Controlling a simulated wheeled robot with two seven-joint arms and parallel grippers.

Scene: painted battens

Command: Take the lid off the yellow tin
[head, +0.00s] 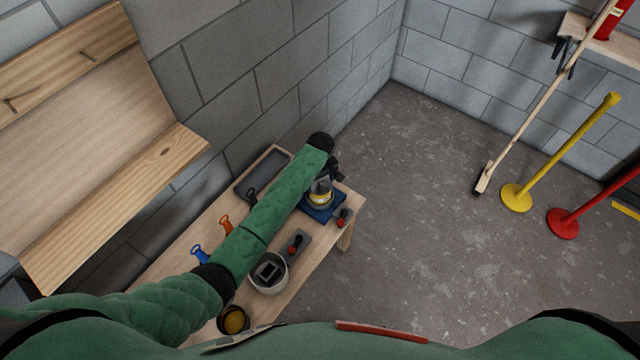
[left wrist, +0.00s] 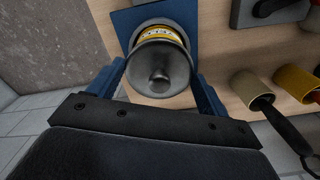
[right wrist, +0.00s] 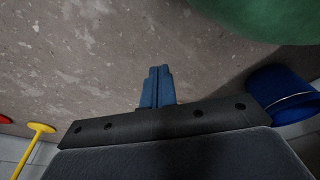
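The yellow tin (head: 320,197) stands on a blue square mat (head: 333,208) near the right end of a low wooden bench. In the left wrist view the tin's yellow lettered label (left wrist: 158,33) shows behind its grey lid (left wrist: 143,62), which has a knob in the middle. The lid appears seated on the tin. My left gripper (head: 333,174) is open at the tin, with one finger on each side of the lid; I cannot tell whether they touch it. My right gripper (right wrist: 158,70) is shut and empty above the floor, away from the bench.
The bench (head: 185,275) also bears a grey tray (head: 263,170), a white pot (head: 269,274), an open brown-yellow tin (head: 233,320), and blue and orange handled tools. A block wall stands behind it. Yellow (head: 516,197) and red (head: 564,222) posts and a broom stand right; the floor between is clear.

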